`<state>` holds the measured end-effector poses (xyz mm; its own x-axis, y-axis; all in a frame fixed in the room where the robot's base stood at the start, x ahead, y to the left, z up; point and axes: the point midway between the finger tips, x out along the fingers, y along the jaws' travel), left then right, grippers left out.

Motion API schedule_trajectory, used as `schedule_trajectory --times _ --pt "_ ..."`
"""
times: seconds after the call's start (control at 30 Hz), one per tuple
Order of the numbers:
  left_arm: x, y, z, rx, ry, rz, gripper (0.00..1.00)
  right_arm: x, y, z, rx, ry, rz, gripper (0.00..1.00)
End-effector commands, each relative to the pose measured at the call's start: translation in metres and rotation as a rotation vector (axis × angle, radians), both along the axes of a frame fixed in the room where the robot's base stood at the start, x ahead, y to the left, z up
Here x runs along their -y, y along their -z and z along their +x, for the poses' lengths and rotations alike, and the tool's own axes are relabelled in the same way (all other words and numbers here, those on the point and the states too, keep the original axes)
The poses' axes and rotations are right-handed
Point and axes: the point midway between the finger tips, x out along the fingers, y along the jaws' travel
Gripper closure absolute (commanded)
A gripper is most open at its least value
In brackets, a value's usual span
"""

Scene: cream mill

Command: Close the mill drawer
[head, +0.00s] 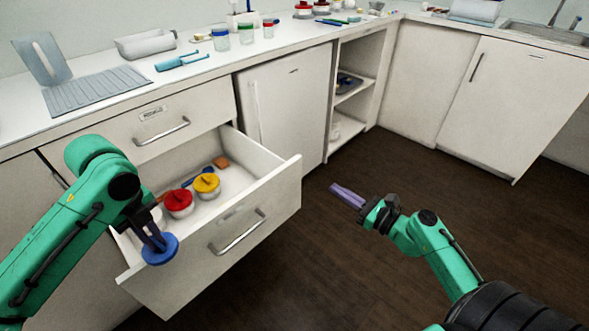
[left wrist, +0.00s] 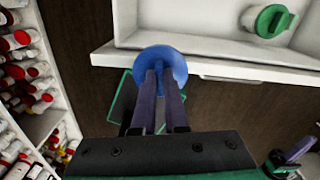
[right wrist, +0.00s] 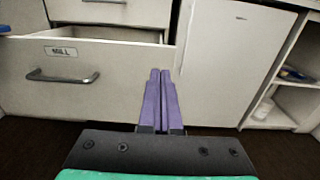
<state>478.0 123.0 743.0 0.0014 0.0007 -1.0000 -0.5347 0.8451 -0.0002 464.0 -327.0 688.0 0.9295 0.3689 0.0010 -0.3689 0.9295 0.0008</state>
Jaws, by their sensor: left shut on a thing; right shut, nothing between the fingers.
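The mill drawer (head: 185,284) stands pulled out below the counter. Its front carries a bar handle (head: 237,232), which also shows in the right wrist view (right wrist: 62,77), with a MILL label (right wrist: 62,51) above it. My left gripper (head: 156,240) is shut on a blue round lid-like disc (head: 160,250) at the left part of the drawer front's top edge. In the left wrist view the disc (left wrist: 160,62) overlaps that edge; I cannot tell whether they touch. My right gripper (head: 347,194) is shut and empty, right of the drawer and apart from it.
In the drawer are a red-lidded jar (head: 178,202), a yellow-lidded jar (head: 206,185), a blue utensil and a brown block (head: 221,162). A green-lidded jar (left wrist: 271,20) shows in the left wrist view. A shut drawer (head: 140,122) is above. The floor (head: 400,170) right of the drawer is clear.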

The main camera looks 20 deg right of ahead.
Motion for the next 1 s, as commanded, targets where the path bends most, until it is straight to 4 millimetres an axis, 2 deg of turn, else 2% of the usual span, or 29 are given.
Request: schedule_trajectory --times 0.17,0.5,0.7,0.83,1.0 --pt "0.000 0.001 0.000 0.000 0.000 0.000 1.00 -0.008 -0.002 0.018 0.004 -0.004 0.003 1.00" --pt "0.000 0.003 0.000 0.000 0.000 0.000 1.00 -0.035 -0.002 0.088 0.004 -0.002 0.001 1.00" --pt "0.000 0.005 0.000 0.000 0.000 0.000 1.00 -0.047 -0.001 0.120 0.003 0.001 -0.001 1.00" --pt "0.000 0.006 0.000 0.000 0.000 0.000 1.00 -0.051 0.000 0.129 0.000 0.000 -0.001 1.00" --pt "0.000 0.005 0.000 0.000 0.000 0.000 1.00 -0.052 0.000 0.130 0.000 0.000 0.000 1.00"
